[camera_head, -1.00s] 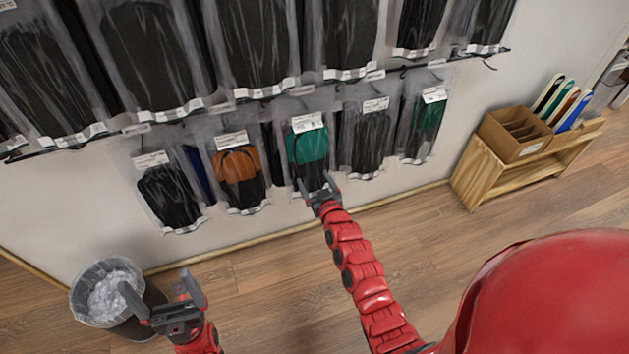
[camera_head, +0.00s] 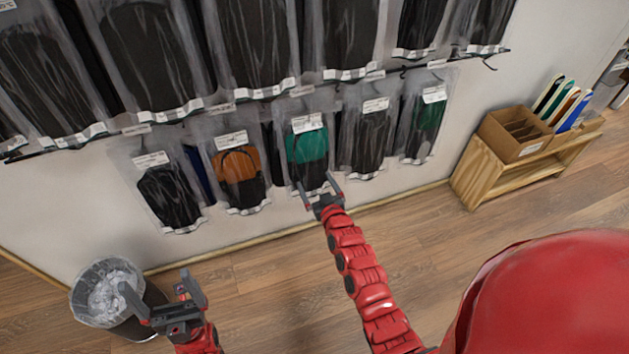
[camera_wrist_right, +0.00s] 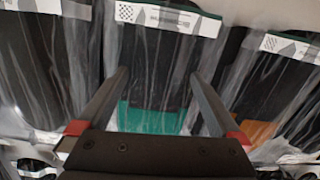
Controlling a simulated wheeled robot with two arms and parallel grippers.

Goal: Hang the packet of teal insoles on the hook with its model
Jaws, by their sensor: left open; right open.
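A packet of teal and black insoles (camera_head: 307,147) hangs in the lower row on the wall, between an orange-and-black packet and a black one. It also shows in the right wrist view (camera_wrist_right: 152,119), upside down, with its teal part between the fingers. My right gripper (camera_head: 320,190) is open and empty at the lower end of this packet; whether it touches the plastic I cannot tell. My left gripper (camera_head: 159,296) is open and empty, low over the floor near the bin. Another packet with dark green insoles (camera_head: 427,122) hangs at the right end of the row. The hooks are mostly hidden.
An orange-and-black packet (camera_head: 239,173) and black packets (camera_head: 169,194) hang beside the teal one. A row of large black packets hangs above. A bin (camera_head: 106,292) stands at lower left. A wooden bench (camera_head: 480,170) bears a cardboard box (camera_head: 517,135). The floor between is clear.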

